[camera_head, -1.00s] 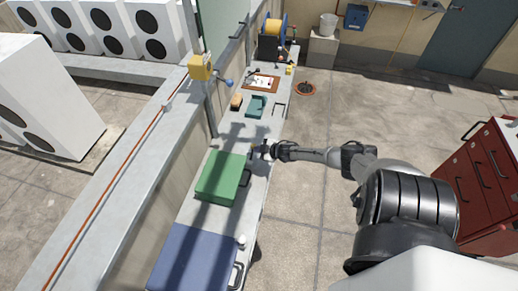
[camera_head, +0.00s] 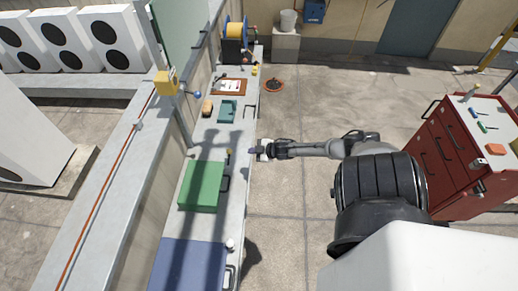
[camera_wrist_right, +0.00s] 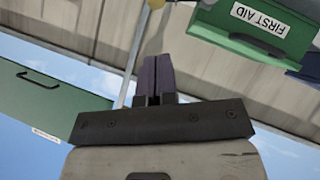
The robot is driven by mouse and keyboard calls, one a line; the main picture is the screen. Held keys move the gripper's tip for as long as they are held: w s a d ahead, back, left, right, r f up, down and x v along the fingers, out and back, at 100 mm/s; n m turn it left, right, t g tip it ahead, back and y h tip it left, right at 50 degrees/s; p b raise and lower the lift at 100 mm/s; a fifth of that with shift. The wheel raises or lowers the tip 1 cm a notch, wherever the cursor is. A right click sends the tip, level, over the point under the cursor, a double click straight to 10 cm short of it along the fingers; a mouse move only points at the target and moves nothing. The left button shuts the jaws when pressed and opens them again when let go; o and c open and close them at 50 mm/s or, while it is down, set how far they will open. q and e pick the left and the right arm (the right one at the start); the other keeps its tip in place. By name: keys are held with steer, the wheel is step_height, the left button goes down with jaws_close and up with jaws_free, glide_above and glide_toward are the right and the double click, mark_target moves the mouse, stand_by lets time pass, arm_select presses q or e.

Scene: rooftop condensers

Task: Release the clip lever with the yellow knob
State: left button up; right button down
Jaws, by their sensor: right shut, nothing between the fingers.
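A small yellow knob (camera_head: 229,152) stands at the far right corner of the green case (camera_head: 203,186) in the head view. The lever under it is too small to make out. My right gripper (camera_head: 252,153) is to the right of the knob, near the bench's right edge, with a visible gap between them. In the right wrist view its dark fingers (camera_wrist_right: 158,75) are shut together with nothing between them. A yellow ball-shaped knob (camera_wrist_right: 156,4) shows beyond the fingertips at the top edge of that view, partly cut off. My left gripper is not in view.
The narrow bench (camera_head: 225,210) also carries a blue case (camera_head: 190,265), a teal item (camera_head: 227,110) and a clipboard (camera_head: 228,87). A yellow box (camera_head: 166,83) hangs on a post behind. A red tool cabinet (camera_head: 455,150) stands right. Floor beside the bench is mostly clear.

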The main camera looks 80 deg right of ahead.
steer(key=v, duration=0.3)
steer(key=shift+d+r, duration=0.15)
stand_by(0.3)
stand_by(0.4)
